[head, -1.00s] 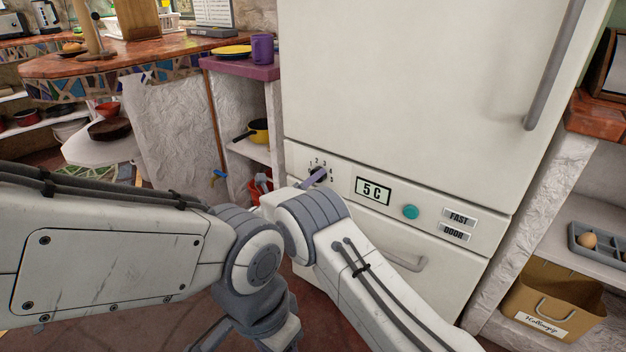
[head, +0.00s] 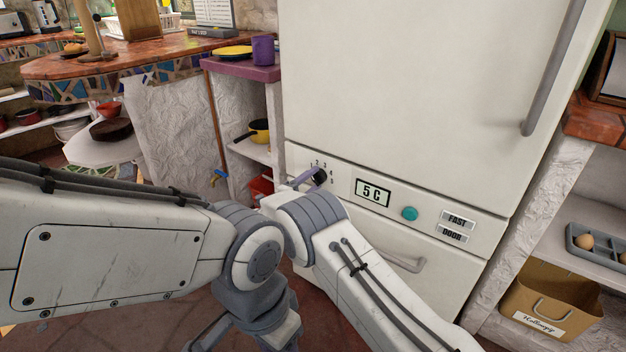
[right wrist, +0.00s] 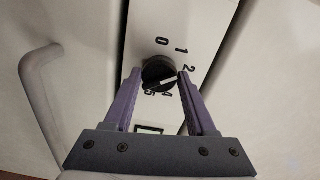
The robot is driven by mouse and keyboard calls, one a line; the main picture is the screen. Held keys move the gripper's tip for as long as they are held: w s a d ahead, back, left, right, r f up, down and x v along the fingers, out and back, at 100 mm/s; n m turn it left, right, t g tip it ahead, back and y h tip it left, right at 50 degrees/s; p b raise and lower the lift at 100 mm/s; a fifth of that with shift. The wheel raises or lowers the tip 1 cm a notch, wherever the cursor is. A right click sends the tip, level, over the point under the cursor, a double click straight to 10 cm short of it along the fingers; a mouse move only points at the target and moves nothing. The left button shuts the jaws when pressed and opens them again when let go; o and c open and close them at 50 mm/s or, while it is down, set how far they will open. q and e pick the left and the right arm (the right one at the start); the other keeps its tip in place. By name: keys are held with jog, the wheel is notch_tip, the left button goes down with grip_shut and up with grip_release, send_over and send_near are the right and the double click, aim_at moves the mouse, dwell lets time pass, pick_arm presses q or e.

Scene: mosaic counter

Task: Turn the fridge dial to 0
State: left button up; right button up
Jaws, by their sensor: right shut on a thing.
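The dial's white mark lies toward the right finger, and 0, 1, 2, 4 and 5 are legible; 3 is hidden.
A drawer handle (head: 405,262) juts out below. A shelf with a yellow pan (head: 259,132) stands left of the fridge.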

jog(key=n+p, duration=0.1)
jog(key=n, duration=0.6)
jog(key=shift+a+p, duration=0.15)
jog(key=shift+p, duration=0.15)
jog(key=n, duration=0.3)
jog(key=n+p, duration=0.1)
jog(key=n, duration=0.1)
jog(key=shift+s+f+n, duration=0.1)
jog(key=shift+f+n, duration=0.1)
jog(key=shift+n, duration=0.2)
jog(key=o, duration=1.4)
jog(key=shift+d+r, duration=0.1)
jog(key=shift+d, duration=0.1)
